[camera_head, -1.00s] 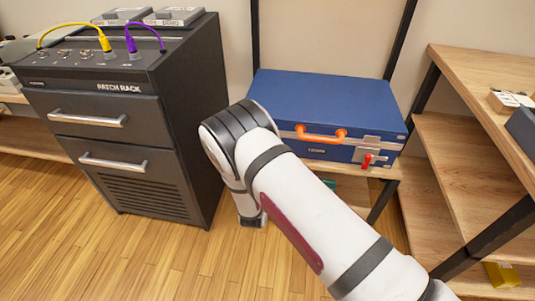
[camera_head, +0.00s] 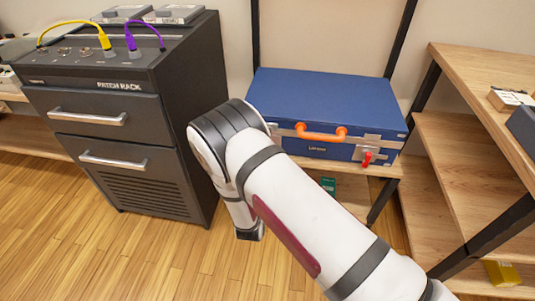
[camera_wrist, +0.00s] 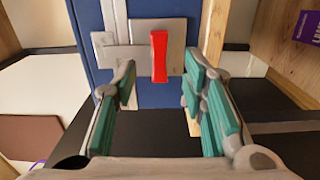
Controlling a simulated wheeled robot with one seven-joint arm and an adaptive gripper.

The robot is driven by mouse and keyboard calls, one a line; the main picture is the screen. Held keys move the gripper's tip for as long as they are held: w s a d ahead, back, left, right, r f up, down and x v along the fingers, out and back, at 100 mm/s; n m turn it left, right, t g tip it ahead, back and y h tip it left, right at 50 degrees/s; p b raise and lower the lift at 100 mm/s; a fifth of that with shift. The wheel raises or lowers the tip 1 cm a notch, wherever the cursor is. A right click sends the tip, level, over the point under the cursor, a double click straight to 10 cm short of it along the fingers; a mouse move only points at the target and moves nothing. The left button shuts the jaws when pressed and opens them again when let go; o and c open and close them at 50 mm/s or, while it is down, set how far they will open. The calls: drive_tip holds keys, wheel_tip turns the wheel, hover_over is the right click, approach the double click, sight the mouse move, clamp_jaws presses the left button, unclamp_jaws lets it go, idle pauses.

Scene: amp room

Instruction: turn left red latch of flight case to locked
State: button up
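The blue flight case (camera_head: 330,98) lies closed on a wooden shelf, with an orange handle (camera_head: 321,132) on its front. Its right red latch (camera_head: 367,159) hangs from a metal plate. At the left, only a bit of metal plate (camera_head: 272,128) shows; my arm hides the left latch in the head view. In the wrist view, a red latch (camera_wrist: 159,56) lies in line with the picture's vertical on a metal plate (camera_wrist: 175,38). My gripper (camera_wrist: 160,68) is open, its green-padded fingers on either side of the latch, with visible gaps. The head view does not show the fingers.
A dark patch rack (camera_head: 120,120) with two drawers stands left of my arm. Wooden shelving (camera_head: 455,185) stands at the right. A small green item (camera_head: 328,185) sits below the case. The floor (camera_head: 150,255) in front is clear.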

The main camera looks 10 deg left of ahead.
drive_tip(key=s, duration=0.7)
drive_tip(key=shift+s, duration=0.35)
drive_tip(key=shift+a, duration=0.1)
